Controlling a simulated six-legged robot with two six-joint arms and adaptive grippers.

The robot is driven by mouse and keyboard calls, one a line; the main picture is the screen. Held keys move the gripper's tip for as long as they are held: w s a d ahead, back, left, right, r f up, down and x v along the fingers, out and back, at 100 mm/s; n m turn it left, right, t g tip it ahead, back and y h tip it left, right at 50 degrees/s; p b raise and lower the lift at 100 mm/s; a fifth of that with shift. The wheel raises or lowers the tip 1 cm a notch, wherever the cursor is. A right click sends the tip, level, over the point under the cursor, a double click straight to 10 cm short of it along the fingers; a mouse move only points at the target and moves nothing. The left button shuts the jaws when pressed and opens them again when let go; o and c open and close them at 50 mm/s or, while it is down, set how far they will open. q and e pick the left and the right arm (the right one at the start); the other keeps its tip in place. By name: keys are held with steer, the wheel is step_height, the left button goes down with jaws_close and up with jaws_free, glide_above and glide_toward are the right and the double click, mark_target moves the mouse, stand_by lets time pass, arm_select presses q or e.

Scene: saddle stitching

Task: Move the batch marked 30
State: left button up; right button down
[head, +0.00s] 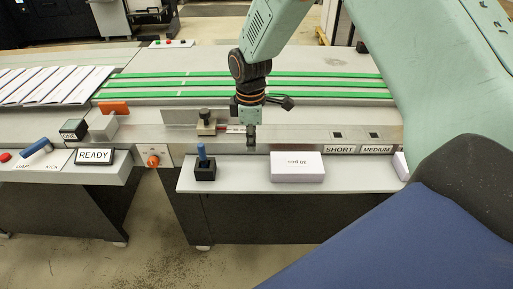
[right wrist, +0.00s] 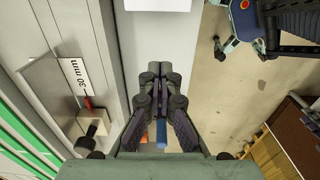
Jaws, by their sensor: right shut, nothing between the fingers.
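A second white batch (head: 400,165) stands farther right, mostly hidden behind my right arm. My right gripper (head: 251,142) points down, left of and behind the first batch, apart from it. In the right wrist view its fingers (right wrist: 158,72) are closed together and empty. My left gripper is out of view.
A black holder with a blue-handled tool (head: 204,168) stands left of the batch. A metal stop block (head: 206,125) and a "30 mm" label (right wrist: 75,75) lie by the rail. SHORT (head: 340,149) and MEDIUM (head: 377,149) labels mark the ledge. A READY sign (head: 94,156) stands left.

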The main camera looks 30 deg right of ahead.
steer(key=f, duration=0.8)
steer(key=shift+a+f, duration=0.1)
steer(key=shift+a, duration=0.1)
steer(key=s+d, duration=0.1)
steer(key=d, duration=0.1)
steer(key=s+d+p, duration=0.1)
steer(key=d, duration=0.1)
steer(key=shift+s, duration=0.1)
steer(key=shift+a, duration=0.2)
